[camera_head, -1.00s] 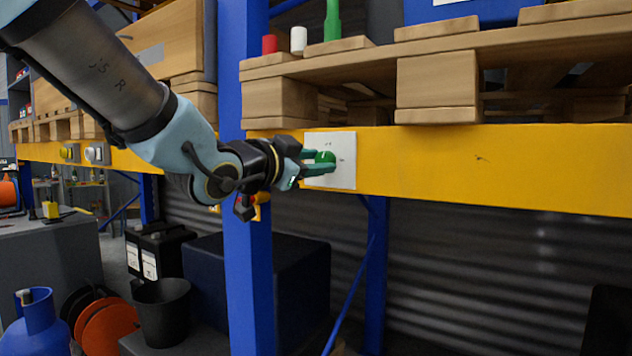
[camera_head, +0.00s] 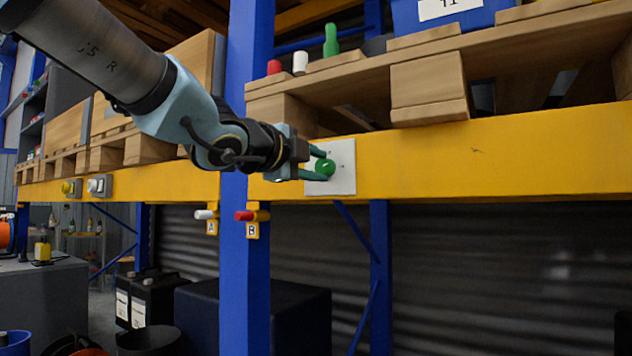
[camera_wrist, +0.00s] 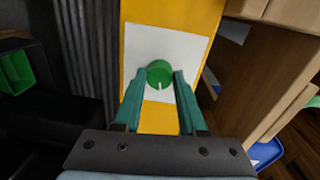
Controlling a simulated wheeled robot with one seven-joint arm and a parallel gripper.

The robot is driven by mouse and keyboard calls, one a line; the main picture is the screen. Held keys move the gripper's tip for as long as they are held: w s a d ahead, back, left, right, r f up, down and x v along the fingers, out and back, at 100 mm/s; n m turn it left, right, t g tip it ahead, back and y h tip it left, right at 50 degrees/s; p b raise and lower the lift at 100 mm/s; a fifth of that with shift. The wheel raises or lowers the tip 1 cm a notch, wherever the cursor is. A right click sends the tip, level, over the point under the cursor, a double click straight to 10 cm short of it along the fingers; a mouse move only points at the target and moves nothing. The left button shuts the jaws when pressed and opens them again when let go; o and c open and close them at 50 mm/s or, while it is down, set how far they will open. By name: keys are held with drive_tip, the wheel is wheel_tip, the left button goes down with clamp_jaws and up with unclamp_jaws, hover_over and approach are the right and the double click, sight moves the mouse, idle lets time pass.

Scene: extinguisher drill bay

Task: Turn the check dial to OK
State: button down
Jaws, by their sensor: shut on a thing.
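The check dial (camera_head: 326,167) is a round green knob on a white square plate (camera_head: 344,153). The plate is fixed to the front of the yellow rack beam. My gripper (camera_head: 319,163) comes from the left with its green fingers on either side of the dial, shut on it. In the wrist view the dial (camera_wrist: 159,73) sits between the two fingertips (camera_wrist: 160,82), and a pale mark shows on its face, toward the gripper. The markings on the plate (camera_wrist: 140,50) are too small to read.
A wooden pallet (camera_head: 430,90) lies above the beam, with red, white and green items on it. A blue upright (camera_head: 246,260) stands left of the plate. White handle A (camera_head: 206,214) and red handle B (camera_head: 252,216) hang below the beam. Two knobs (camera_head: 98,186) sit farther left.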

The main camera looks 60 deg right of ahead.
drive_tip(key=shift+m+b, duration=0.85)
drive_tip(key=shift+m, duration=0.55)
drive_tip(key=shift+c, duration=2.4)
unclamp_jaws()
drive_tip(key=a+p, duration=0.1)
drive_tip(key=a, duration=0.9)
drive_tip(key=shift+s+a+r, duration=0.15)
drive_tip(key=shift+a+r, duration=0.1)
drive_tip(key=shift+a, duration=0.15)
